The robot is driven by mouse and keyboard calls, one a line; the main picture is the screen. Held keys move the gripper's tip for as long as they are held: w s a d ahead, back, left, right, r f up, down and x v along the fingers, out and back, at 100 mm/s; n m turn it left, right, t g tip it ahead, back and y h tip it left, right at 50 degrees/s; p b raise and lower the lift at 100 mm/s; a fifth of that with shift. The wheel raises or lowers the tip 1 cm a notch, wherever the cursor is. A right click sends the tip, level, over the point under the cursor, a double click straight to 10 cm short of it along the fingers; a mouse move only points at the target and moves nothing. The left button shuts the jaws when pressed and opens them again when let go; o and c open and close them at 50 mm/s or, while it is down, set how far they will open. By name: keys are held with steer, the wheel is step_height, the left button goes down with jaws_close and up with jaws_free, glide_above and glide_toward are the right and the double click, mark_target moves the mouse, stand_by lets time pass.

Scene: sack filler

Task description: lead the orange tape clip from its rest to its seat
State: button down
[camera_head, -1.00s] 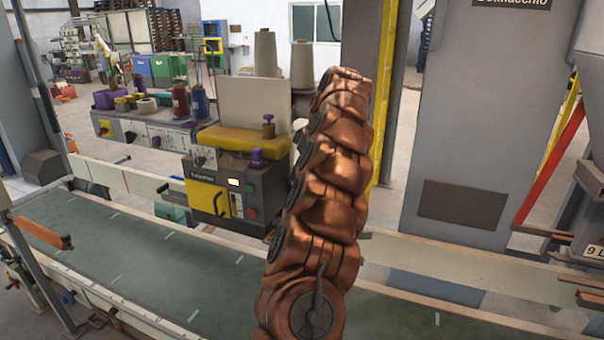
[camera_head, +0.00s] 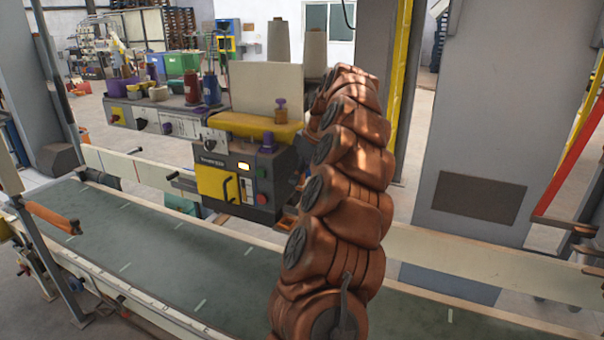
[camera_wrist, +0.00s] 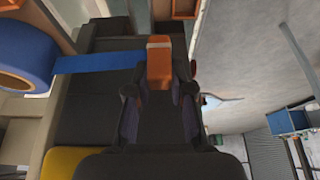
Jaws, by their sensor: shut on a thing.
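In the wrist view the orange tape clip (camera_wrist: 159,60) stands up between the fingers of my gripper (camera_wrist: 158,86), which is shut on it. A flat blue tape (camera_wrist: 95,64) runs from a large blue roll with an orange core (camera_wrist: 22,55) at the left to the clip's left side. The lower part of the clip is hidden by my gripper. In the head view my copper-coloured arm hides my gripper and the clip.
The head view shows a sewing machine with a yellow top (camera_head: 250,126) left of my arm and a green conveyor belt (camera_head: 150,250) in front. A grey cabinet (camera_head: 480,110) stands at the right. In the wrist view an orange-edged opening (camera_wrist: 184,15) is beyond the clip.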

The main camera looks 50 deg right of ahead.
steer(key=shift+w+a+f+b, duration=0.2)
steer(key=shift+a+f+b, duration=0.4)
steer(key=shift+a+f, duration=0.25)
steer(key=shift+w+a+f+b, duration=0.2)
steer(key=shift+a+f+b, duration=0.45)
steer(key=shift+f, duration=0.25)
steer(key=shift+w+a+f+b, duration=0.2)
steer(key=shift+a+f+b, duration=0.3)
steer(key=shift+a+f, duration=0.35)
steer(key=shift+f+b, duration=1.4)
steer(key=shift+f, duration=1)
steer(key=c, duration=0.9)
jaws_free()
steer(key=shift+c, duration=0.2)
steer(key=shift+d, duration=0.1)
steer(key=v, duration=1.2)
